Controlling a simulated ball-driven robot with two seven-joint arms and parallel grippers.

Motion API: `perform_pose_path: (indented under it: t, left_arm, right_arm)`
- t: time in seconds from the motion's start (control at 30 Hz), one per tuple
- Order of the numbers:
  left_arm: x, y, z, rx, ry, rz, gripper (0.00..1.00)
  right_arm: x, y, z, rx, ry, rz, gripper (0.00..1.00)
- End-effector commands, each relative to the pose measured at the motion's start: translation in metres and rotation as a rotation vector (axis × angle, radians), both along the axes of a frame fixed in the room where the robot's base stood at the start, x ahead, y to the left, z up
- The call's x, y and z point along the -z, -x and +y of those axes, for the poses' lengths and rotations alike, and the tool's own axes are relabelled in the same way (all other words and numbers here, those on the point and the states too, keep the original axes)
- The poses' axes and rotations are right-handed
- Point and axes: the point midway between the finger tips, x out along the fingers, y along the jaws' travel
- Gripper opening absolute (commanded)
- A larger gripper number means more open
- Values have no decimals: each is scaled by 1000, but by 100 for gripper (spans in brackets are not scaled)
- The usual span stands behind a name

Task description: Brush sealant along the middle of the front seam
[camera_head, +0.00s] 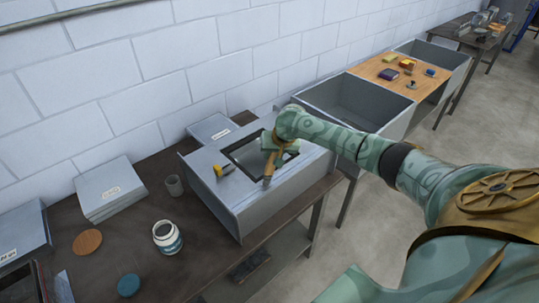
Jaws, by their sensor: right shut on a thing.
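A grey sheet-metal duct (218,205) lies on the dark table, with a rectangular opening in its top. My right gripper (272,155) is above the duct top near the right part of that opening. It is shut on a tan brush (268,170), which points down toward the duct's front top edge. I cannot tell whether the bristles touch the metal. The front seam itself is too small to make out. An open white jar (167,238) with a blue label stands on the table in front and left of the duct. My left gripper is out of view.
A grey cup (174,185), a cork disc (87,242), a blue lid (128,285) and stacked metal sheets (108,189) are on the table (205,255). Open grey bins (355,100) stand to the right.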

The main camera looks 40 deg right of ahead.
Motion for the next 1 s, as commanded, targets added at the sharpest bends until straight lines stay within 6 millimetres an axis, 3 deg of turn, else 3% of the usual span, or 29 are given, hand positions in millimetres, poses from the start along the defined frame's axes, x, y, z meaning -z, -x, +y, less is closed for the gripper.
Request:
perform_pose_path:
  t: [0.37,0.7,1.0]
  left_arm:
    - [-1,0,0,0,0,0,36]
    - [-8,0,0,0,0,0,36]
    - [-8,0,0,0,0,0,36]
  right_arm:
    - [2,1,-4,0,2,3,0]
    - [-1,-1,-29,1,1,3,0]
    - [-1,-2,-34,-1,1,1,0]
